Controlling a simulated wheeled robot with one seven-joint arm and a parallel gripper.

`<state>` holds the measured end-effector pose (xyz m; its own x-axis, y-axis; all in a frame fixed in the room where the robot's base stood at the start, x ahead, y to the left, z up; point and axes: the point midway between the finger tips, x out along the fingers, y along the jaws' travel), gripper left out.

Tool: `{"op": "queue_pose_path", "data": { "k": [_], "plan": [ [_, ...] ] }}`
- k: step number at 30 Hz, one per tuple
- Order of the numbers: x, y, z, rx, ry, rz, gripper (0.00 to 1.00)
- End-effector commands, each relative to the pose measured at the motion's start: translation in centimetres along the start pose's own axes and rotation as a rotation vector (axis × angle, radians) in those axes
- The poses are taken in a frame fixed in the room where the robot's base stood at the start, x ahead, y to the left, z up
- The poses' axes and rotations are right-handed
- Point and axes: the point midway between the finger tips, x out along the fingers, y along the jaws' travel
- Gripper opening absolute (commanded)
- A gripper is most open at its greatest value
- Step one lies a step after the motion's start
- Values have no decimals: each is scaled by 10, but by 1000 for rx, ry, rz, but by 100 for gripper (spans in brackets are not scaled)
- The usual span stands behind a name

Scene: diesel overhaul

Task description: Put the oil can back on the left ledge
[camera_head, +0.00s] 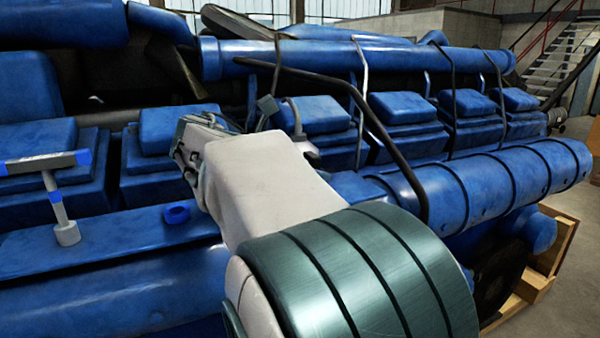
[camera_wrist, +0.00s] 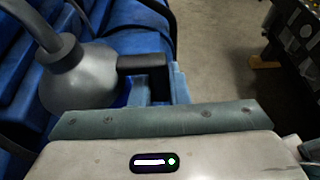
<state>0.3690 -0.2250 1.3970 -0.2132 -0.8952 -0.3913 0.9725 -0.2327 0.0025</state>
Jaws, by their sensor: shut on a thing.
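The oil can (camera_wrist: 80,78) is grey, with a rounded body and a curved spout rising to the upper left of the wrist view. My gripper (camera_wrist: 150,85) is shut on its dark handle, which sticks out to the right of the body. In the head view my arm hides most of the can; a grey part of the can (camera_head: 306,149) shows just behind my wrist. The left ledge (camera_head: 120,240) is a flat blue shelf along the engine's near side, to the left of my arm. The can is apart from this ledge.
Dark pipes (camera_head: 400,165) arch over the engine right of my wrist. A wooden pallet (camera_head: 540,275) lies at the lower right.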

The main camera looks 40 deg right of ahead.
Motion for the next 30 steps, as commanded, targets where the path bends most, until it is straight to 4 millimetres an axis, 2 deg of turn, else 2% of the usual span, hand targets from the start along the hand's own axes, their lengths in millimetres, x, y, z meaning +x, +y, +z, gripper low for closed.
{"op": "queue_pose_path", "data": {
  "k": [25, 26, 28, 30],
  "plan": [
    [10, 0, -23, 2, -1, 1, 0],
    [10, 0, -23, 2, -1, 1, 18],
    [10, 0, -22, 1, -1, 1, 38],
    [10, 0, -23, 1, -1, 1, 41]
  ]
}}
